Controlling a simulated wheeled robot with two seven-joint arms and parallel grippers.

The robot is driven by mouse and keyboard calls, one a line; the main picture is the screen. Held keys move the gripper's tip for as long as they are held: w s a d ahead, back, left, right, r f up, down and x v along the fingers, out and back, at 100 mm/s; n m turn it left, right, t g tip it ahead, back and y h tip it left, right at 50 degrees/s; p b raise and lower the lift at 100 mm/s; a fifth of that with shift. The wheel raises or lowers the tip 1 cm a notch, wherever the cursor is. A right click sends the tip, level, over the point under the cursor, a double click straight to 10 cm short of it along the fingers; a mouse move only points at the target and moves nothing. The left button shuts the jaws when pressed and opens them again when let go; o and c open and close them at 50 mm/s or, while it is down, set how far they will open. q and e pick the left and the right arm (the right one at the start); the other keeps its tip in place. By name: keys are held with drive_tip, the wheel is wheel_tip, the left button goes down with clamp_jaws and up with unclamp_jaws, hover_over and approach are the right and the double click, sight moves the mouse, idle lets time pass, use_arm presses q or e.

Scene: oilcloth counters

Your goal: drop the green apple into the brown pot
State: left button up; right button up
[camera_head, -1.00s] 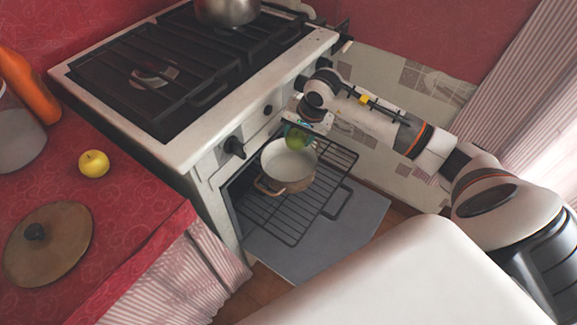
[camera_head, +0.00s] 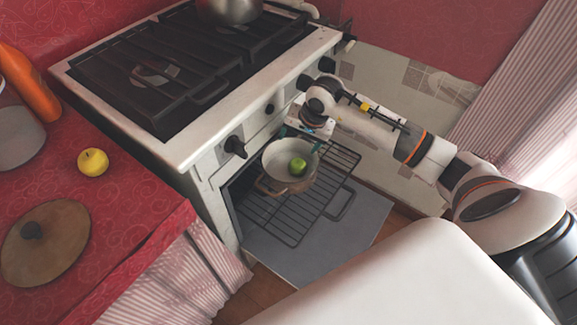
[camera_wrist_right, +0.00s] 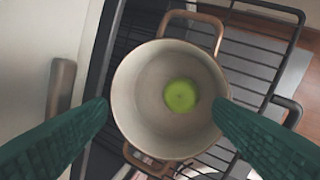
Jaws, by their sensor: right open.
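The green apple (camera_head: 298,167) is inside the brown pot (camera_head: 272,186), against its pale interior. In the right wrist view the apple (camera_wrist_right: 180,96) shows within the pot's round rim (camera_wrist_right: 122,112); whether it touches the bottom is hard to tell. The pot has two brown handles and stands on the oven rack. My right gripper (camera_head: 303,138) is above the pot, open and empty. Its two green fingers (camera_wrist_right: 160,112) are spread on either side of the pot in the wrist view. My left gripper is not in view.
The rack (camera_head: 294,222) sits over the lowered oven door (camera_head: 345,232). The stove (camera_head: 165,165) rises behind it with a metal pot (camera_head: 228,10) on top. The red counter (camera_head: 125,200) holds a yellow apple (camera_head: 93,162), a lid (camera_head: 62,250) and an orange bottle (camera_head: 28,85).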

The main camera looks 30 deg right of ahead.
drive_tip(key=shift+r, duration=0.1)
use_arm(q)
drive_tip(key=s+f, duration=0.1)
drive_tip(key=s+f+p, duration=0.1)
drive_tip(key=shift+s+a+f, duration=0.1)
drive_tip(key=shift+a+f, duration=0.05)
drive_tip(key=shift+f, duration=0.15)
use_arm(e)
drive_tip(key=v, duration=1.2)
